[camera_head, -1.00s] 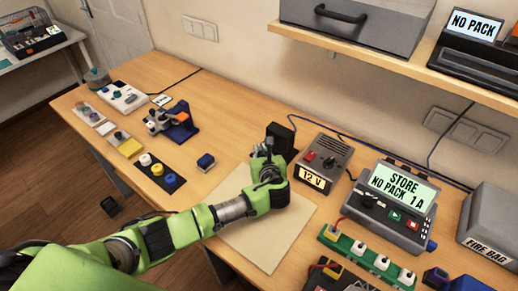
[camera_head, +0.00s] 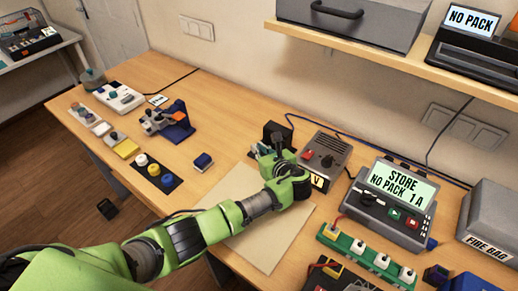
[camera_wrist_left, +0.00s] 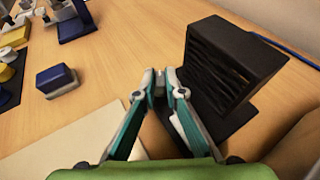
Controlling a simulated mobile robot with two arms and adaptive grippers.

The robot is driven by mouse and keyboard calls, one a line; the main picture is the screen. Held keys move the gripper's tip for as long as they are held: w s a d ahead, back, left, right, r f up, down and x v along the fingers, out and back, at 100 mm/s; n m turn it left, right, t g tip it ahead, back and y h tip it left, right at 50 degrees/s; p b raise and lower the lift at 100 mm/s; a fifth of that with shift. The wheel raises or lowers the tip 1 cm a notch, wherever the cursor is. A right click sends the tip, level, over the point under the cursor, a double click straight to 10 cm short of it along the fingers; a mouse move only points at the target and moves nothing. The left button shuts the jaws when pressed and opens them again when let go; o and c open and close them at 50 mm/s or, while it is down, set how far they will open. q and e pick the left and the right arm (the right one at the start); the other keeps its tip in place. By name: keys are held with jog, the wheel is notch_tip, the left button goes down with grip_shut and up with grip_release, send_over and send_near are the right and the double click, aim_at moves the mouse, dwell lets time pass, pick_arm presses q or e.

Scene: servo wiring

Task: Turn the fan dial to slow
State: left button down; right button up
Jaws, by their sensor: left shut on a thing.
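My left gripper (camera_head: 263,148) shows beside a black slatted box (camera_head: 278,132) that looks like a fan. In the left wrist view the gripper (camera_wrist_left: 160,83) has its fingertips nearly together, just left of the slatted box (camera_wrist_left: 238,55). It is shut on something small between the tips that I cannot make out. No dial marked slow is readable. A grey 12 V box (camera_head: 338,152) with a red switch and a black knob (camera_head: 327,161) stands right of the gripper, its label partly hidden by my arm. My right gripper is not in view.
A pale mat (camera_head: 262,240) lies under my left forearm. A small blue block (camera_head: 203,162) and a black strip with coloured knobs (camera_head: 155,174) lie to the left. A charger (camera_head: 390,205) reading "STORE NO PACK 1A" and a green strip (camera_head: 362,255) stand right. A shelf (camera_head: 420,65) overhangs behind.

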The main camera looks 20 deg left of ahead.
pick_arm(q)
jog(key=c, duration=2.1)
grip_release()
jog(key=v, duration=1.2)
